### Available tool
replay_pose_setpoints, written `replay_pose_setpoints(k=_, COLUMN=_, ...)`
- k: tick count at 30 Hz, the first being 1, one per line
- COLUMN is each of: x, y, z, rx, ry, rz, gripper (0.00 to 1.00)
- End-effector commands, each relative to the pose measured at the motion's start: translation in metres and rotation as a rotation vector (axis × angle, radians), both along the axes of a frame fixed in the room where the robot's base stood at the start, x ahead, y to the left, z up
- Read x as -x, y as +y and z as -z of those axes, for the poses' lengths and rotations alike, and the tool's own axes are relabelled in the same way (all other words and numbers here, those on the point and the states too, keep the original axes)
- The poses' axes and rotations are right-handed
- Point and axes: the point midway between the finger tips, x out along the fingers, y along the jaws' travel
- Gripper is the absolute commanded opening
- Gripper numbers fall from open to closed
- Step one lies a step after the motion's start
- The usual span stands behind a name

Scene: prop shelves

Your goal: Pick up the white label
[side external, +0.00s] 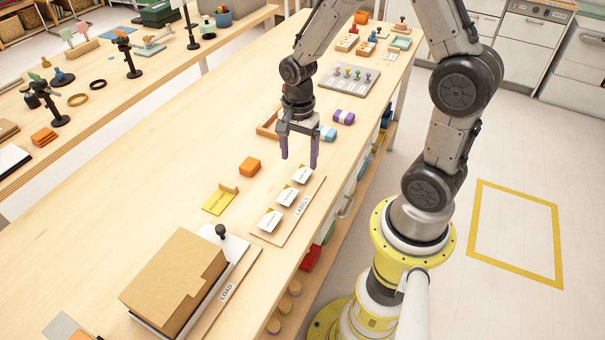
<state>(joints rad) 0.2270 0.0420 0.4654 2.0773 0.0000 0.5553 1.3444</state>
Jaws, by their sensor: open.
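Several white labels stand or lie in a row on a wooden board marked LABELS (309,206). The nearest white label (268,222) is at the lower left of the row, a middle white label (286,196) is beyond it, and the far white label (302,174) is closest to my gripper. My gripper (299,165) points down with its purple fingers apart and nothing between them. It is near the far end of the board, by the far label. I cannot tell its exact height above the table. The print on the labels is too small to read.
A cardboard box (175,281) stands near the LOAD board (226,292). Purple (344,117) and blue (327,133) items lie behind my gripper. The table's left middle is clear.

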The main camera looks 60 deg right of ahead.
Motion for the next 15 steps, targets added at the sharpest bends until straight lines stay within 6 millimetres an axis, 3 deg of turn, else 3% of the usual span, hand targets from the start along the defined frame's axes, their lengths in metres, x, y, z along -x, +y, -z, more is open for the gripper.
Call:
replay_pose_setpoints(k=9, x=0.004, y=0.006, z=0.042, rx=-0.001, ry=0.006, rz=0.000, gripper=0.80)
replay_pose_setpoints(k=15, x=0.003, y=0.005, z=0.049, rx=0.000, ry=0.002, rz=0.000, gripper=0.80)
